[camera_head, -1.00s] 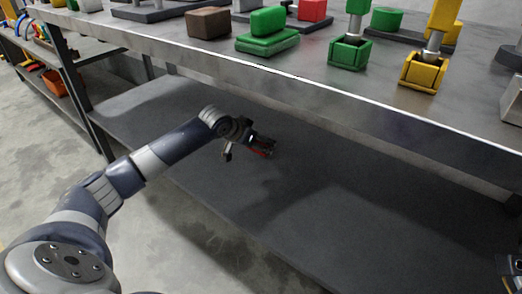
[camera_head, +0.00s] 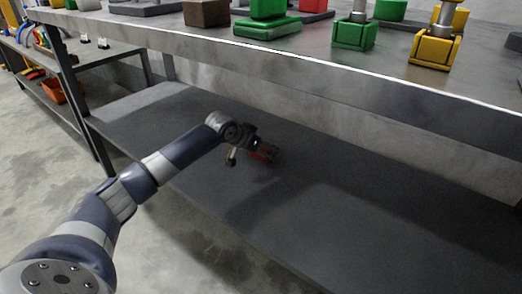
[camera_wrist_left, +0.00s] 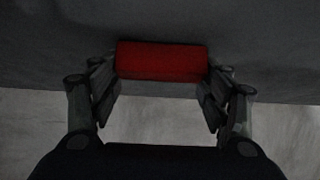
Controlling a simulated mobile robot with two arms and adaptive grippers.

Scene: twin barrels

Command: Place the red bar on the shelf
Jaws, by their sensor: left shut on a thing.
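The red bar (camera_wrist_left: 162,61) sits between the two fingers of my left gripper (camera_wrist_left: 160,85) in the left wrist view. The gripper is shut on it. In the head view the same red bar (camera_head: 262,155) shows as a small red piece at the end of my left gripper (camera_head: 264,151). The gripper is under the table top, over the dark lower shelf (camera_head: 330,215). Whether the bar touches the shelf surface is hard to tell. My right gripper is not in view.
The table top (camera_head: 290,50) overhangs the lower shelf. On it stand a green block (camera_head: 267,25), a brown block (camera_head: 206,13), a green holder (camera_head: 353,35) and a yellow holder (camera_head: 434,48). The lower shelf is bare to the right. A second rack with an orange bin (camera_head: 50,87) stands at left.

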